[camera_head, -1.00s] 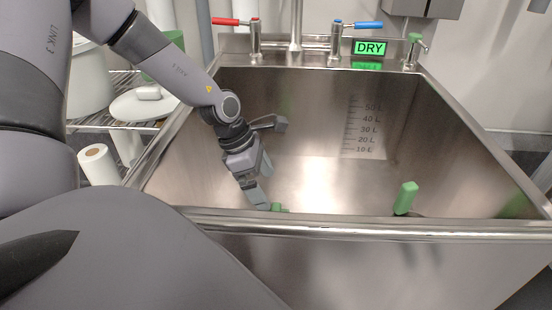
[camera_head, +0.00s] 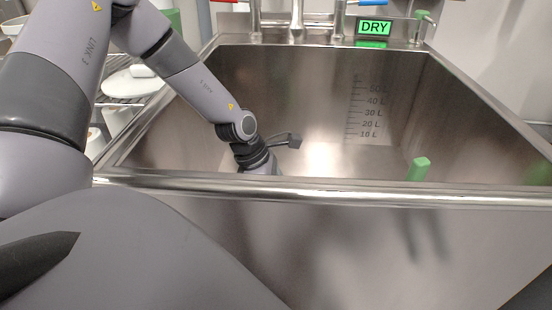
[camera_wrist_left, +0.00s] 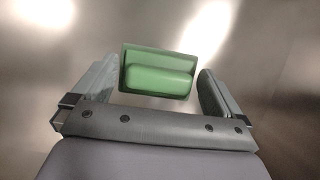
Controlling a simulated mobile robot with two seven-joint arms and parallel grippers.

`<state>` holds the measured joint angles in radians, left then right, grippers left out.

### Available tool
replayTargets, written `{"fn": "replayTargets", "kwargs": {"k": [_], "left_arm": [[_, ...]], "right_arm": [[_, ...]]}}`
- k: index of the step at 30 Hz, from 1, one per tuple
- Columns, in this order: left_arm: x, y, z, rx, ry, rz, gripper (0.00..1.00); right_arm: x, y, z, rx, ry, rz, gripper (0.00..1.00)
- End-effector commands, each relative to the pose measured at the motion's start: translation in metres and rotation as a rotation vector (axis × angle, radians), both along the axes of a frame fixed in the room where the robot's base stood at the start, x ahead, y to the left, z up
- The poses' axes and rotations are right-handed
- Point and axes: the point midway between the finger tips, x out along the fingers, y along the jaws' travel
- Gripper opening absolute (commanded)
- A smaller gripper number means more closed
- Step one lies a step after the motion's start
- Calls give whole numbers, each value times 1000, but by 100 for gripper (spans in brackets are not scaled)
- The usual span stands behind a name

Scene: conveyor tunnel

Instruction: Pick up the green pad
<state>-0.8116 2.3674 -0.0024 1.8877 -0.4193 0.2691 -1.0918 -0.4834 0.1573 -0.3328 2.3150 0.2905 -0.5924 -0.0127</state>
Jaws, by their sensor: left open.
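The green pad (camera_wrist_left: 157,73) lies on the metal sink floor in the left wrist view, a flat block with a raised rounded bar along its near side. My left gripper (camera_wrist_left: 158,80) is open, with one finger to the left of the pad and one to the right. Gaps show between the pad and both fingers, and the pad is not held. In the head view my left arm reaches down into the sink; its fingers and the pad are hidden behind the front rim. My right gripper is not in view.
The deep steel sink (camera_head: 310,188) has a high front rim close to my arm. A green handle (camera_head: 418,169) stands up inside it on the right. Taps (camera_head: 297,25) and a lit DRY sign (camera_head: 373,27) are at the back. The middle of the sink is clear.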

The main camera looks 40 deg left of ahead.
Motion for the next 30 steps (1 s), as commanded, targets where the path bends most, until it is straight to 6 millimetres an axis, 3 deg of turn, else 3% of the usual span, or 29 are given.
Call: {"fn": "replayTargets", "kwargs": {"k": [7,8,11,13,14,25,30], "left_arm": [[1,-1,-1,1,-1,-1,100],[1,-1,-1,1,-1,-1,94],[1,0,-1,0,0,-1,61],[0,0,-1,1,-1,-1,56],[0,0,-1,0,0,-1,47],[0,0,-1,0,1,0,48],[1,0,8,1,-1,-1,48]], "right_arm": [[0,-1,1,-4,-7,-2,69],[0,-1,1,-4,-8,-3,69],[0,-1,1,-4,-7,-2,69],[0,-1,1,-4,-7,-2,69],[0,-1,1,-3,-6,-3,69],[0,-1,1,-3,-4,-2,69],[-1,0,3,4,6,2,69]]}}
